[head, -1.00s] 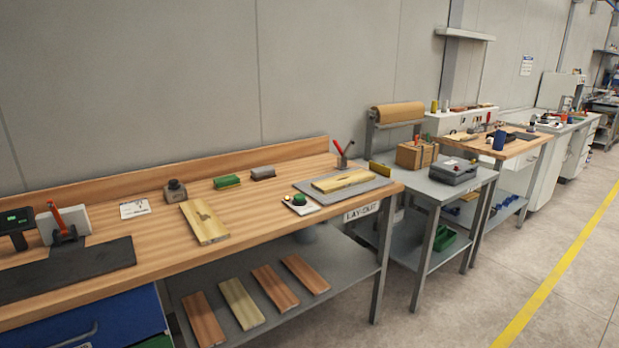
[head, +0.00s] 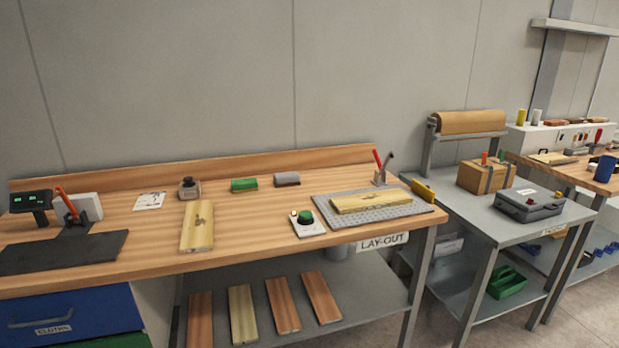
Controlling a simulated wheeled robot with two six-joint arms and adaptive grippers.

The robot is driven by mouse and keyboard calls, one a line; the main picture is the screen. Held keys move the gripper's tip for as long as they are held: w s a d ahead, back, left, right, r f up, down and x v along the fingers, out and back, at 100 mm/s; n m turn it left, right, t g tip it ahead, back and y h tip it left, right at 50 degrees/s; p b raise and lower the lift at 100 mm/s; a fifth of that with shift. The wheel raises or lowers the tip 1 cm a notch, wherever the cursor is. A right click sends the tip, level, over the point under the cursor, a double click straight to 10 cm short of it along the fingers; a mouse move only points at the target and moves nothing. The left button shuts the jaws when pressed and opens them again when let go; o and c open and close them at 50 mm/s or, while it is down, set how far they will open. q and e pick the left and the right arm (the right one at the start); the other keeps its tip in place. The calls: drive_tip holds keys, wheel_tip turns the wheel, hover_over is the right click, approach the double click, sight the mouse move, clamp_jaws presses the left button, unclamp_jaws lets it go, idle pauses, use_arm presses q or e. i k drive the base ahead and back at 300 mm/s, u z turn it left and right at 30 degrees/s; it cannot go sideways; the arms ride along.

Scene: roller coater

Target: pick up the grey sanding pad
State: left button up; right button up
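The grey sanding pad (head: 287,180) lies on the wooden bench top (head: 262,221), towards the back and in front of the low back board. It looks like a small block with a grey upper part and a browner lower edge. A similar green block (head: 244,185) lies just to its left, with a small gap between them. Nothing covers the grey pad. Neither of my grippers shows in the head view.
Bare wood lies in front of the pad.

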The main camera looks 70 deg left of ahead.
sight(290, 179)
drive_tip(key=u, duration=0.3)
drive_tip(key=i, duration=1)
drive_tip(key=u, duration=1.35)
drive_tip(key=i, duration=0.75)
drive_tip(key=u, duration=0.75)
